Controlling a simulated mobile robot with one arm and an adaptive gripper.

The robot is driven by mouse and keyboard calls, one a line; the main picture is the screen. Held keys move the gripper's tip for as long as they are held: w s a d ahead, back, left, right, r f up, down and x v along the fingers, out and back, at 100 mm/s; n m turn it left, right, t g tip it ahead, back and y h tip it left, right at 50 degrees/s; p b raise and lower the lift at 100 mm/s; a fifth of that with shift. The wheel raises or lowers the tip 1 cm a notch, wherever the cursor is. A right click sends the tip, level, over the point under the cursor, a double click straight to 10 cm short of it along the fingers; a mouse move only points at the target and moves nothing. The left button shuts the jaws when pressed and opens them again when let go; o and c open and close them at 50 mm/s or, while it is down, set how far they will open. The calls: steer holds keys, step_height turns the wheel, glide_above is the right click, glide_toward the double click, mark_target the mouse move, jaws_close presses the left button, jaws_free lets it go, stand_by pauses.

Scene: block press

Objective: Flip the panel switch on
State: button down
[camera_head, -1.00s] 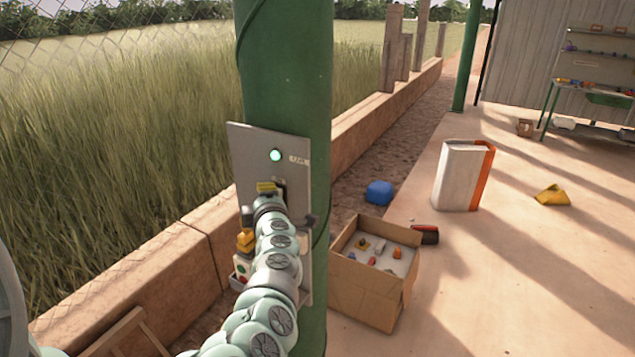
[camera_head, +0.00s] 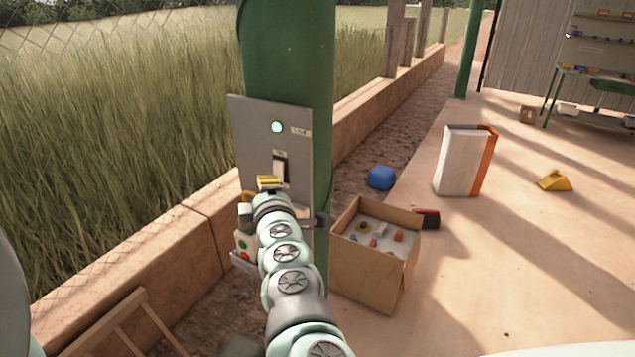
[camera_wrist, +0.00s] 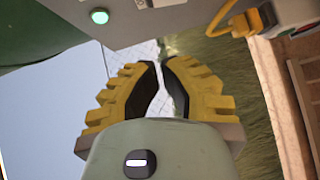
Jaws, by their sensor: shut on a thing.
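The grey switch panel (camera_head: 247,140) is fixed to the green post.
A green and red button box (camera_head: 242,243) sits low at the panel's left, partly behind my arm. An open cardboard box (camera_head: 370,265) with small items stands right of the post (camera_head: 285,60). A low wall (camera_head: 180,240) runs along the left.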

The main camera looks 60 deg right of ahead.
steer(key=shift+s+a, duration=0.3)
steer(key=shift+s, duration=0.15)
stand_by(0.4)
